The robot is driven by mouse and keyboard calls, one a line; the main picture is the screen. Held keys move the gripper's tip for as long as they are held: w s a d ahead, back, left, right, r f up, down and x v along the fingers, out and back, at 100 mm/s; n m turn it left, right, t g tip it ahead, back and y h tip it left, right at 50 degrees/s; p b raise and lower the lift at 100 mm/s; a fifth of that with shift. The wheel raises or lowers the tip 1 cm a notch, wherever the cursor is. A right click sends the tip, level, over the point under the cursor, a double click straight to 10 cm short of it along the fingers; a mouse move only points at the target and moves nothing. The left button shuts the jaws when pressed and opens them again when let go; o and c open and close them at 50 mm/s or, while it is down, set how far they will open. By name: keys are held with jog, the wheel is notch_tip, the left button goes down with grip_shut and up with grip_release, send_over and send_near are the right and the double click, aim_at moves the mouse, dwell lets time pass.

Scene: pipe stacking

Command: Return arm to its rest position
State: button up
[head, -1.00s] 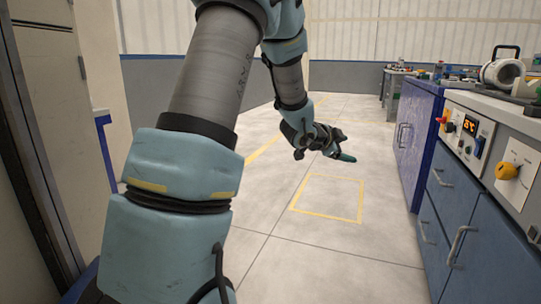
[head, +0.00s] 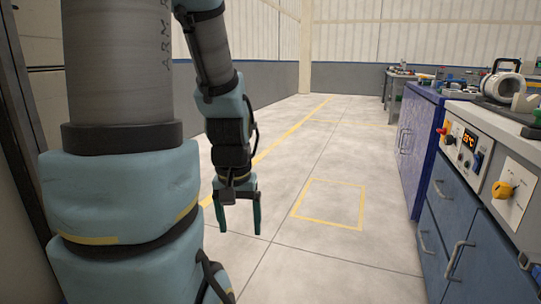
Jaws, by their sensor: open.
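My gripper (head: 238,226) hangs at the end of my arm in the head view, left of the picture's middle. Its two teal fingers point down and stand apart, with nothing between them. Bare grey floor shows behind the fingers. My large blue-grey arm links fill the left side and hide what is behind them.
A yellow square outline (head: 331,180) is marked on the floor right of my gripper. Blue cabinets (head: 433,235) with a control panel and a yellow knob (head: 502,189) stand along the right. A workbench (head: 396,88) stands farther back. The middle floor is clear.

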notch_tip(320, 180, up, 32)
jog(key=p, duration=3)
jog(key=shift+c, duration=0.2)
